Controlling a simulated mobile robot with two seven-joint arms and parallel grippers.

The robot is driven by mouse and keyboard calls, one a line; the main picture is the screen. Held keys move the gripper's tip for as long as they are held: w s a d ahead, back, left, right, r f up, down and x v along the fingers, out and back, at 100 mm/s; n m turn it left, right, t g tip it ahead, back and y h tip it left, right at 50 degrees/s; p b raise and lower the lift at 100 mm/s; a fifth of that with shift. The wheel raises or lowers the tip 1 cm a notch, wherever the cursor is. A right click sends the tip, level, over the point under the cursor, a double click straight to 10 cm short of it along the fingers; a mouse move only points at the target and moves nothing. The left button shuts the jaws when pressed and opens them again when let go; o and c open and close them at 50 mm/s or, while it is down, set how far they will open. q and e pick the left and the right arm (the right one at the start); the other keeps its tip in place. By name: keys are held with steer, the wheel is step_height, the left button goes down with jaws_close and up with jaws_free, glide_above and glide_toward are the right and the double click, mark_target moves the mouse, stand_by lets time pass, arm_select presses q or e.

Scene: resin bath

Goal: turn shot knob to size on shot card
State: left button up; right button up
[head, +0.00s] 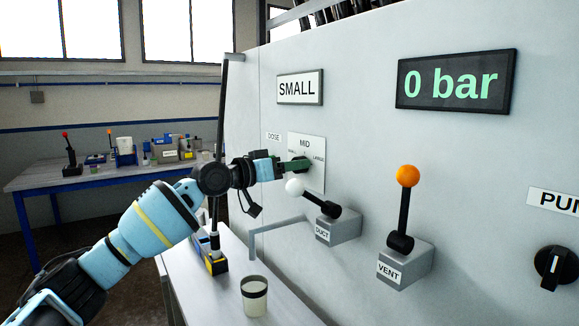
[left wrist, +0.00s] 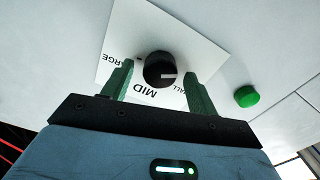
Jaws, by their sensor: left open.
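The shot card (head: 299,88) on the panel reads SMALL. Below it, the white dial plate (head: 318,178) carries MID at the top and LARGE at the right. The black shot knob (left wrist: 160,68) shows in the left wrist view; in the head view my gripper mostly hides it. Its pale mark points right in the wrist view, toward the side with the partly hidden SMALL print. My left gripper (head: 295,166) is open at the plate. In the wrist view its green fingers (left wrist: 158,76) stand either side of the knob, with gaps visible.
The white-balled DUCT lever (head: 296,188) sits close below my gripper. The orange-balled VENT lever (head: 405,205) and black pump knob (head: 553,266) are further right. A green button (left wrist: 247,96) is beside the plate. A cup (head: 254,298) stands on the bench below.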

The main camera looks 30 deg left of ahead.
arm_select(q)
steer(key=c, duration=1)
arm_select(e)
steer(key=shift+a, duration=0.1)
arm_select(q)
steer(key=shift+m, duration=0.3)
arm_select(e)
steer(key=shift+s+a+f, duration=0.1)
steer(key=shift+f, duration=0.05)
arm_select(q)
steer(key=shift+d+m+b, duration=0.1)
steer(key=shift+m+b, duration=0.6)
steer(key=shift+m, duration=2.9)
arm_select(e)
steer(key=shift+s+f, duration=0.55)
steer(key=shift+f, duration=0.25)
